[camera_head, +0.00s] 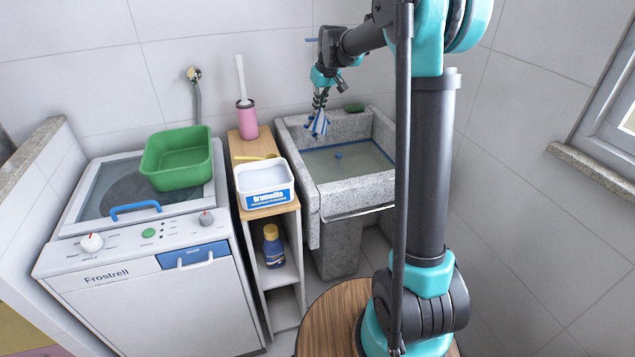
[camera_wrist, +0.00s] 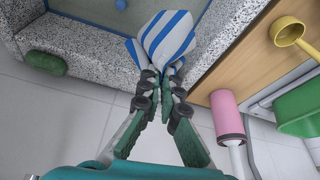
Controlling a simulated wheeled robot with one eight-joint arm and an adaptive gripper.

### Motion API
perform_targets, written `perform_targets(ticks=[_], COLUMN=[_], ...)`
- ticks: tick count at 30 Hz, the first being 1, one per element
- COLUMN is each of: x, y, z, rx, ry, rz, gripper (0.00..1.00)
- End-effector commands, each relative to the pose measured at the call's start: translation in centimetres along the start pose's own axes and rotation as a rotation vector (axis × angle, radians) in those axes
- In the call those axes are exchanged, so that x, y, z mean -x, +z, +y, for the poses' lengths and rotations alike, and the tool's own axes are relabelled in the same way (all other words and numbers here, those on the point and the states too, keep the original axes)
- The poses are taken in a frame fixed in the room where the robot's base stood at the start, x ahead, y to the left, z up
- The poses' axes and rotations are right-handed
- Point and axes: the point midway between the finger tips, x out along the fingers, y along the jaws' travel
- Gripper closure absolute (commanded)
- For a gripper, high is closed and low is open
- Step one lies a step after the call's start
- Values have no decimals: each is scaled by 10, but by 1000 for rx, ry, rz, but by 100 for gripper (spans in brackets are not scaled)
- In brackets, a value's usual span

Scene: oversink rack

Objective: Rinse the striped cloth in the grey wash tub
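The striped cloth (camera_head: 319,124), white with blue stripes, hangs bunched from my gripper (camera_head: 319,104) in the head view. In the wrist view my gripper (camera_wrist: 164,88) is shut on the cloth (camera_wrist: 167,40), with its loose end beyond the fingertips. The grey wash tub (camera_head: 350,190) is a speckled stone basin holding water (camera_head: 360,160). My gripper holds the cloth over the tub's left back part; it seems above the water. The tub's rim (camera_wrist: 88,46) crosses the upper left of the wrist view.
A green lump (camera_head: 355,107) lies on the tub's back ledge. Left of the tub, a narrow shelf bears a white powder box (camera_head: 265,195), a yellow scoop (camera_head: 258,157) and a pink brush holder (camera_head: 247,120). A green basin (camera_head: 178,160) stands on the washing machine (camera_head: 150,300).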

Motion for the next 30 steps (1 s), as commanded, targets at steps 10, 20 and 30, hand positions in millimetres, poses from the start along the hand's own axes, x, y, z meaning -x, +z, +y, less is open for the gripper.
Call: perform_targets(ticks=[10, 20, 30], x=[24, 43, 49], y=[-9, -16, -18], z=[0, 0, 0], rx=[0, 0, 0], ry=[0, 0, 0], rz=[0, 0, 0], gripper=[100, 100, 100])
